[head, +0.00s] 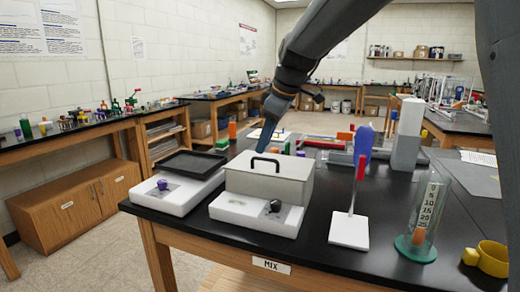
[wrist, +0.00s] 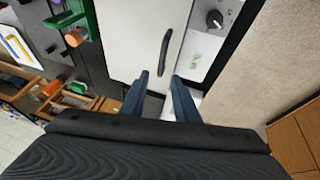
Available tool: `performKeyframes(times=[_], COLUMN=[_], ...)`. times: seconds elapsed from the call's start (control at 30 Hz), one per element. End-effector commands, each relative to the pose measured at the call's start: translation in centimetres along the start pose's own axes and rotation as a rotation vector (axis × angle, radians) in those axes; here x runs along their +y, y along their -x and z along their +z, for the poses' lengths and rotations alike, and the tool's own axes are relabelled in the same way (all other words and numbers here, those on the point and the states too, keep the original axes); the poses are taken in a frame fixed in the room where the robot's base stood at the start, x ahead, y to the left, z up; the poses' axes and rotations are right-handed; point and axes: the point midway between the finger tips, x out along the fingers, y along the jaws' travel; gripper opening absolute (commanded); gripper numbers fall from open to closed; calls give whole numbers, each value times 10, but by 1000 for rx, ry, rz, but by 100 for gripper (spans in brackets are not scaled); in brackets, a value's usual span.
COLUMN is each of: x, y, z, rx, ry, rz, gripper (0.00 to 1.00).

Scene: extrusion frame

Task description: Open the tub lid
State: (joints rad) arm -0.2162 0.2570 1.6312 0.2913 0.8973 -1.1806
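The tub (head: 268,187) is a pale grey box with a flat lid (head: 290,166). It sits on a white base with a dark knob (head: 273,206) on its front. A dark handle (head: 264,160) stands on the lid, which looks closed. In the wrist view, the handle (wrist: 166,46) runs along the pale lid (wrist: 130,35). My gripper (wrist: 160,75) is open, its two blue fingers apart, with the handle's near end between or just beyond the tips. I cannot tell whether they touch it. In the head view, my gripper (head: 267,136) is above and behind the handle.
A white scale with a black tray (head: 190,164) and purple knob (head: 162,184) stands left of the tub. Table edge lies in front.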

Motion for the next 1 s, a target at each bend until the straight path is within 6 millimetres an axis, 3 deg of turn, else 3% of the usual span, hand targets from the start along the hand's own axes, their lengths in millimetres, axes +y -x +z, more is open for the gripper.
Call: performKeyframes(times=[0.1,0.3,0.6,0.63,0.8,1.0], x=[-1,-2,-2,-2,-2,-2], y=[-18,-36,-40,-40,-40,-40], z=[0,-1,-2,-2,-2,-2], rx=[-1,-1,0,0,0,0], ry=[0,1,3,3,3,2], rz=[-3,-2,-1,-1,-1,-1], gripper=[28,28,28,26,0,0])
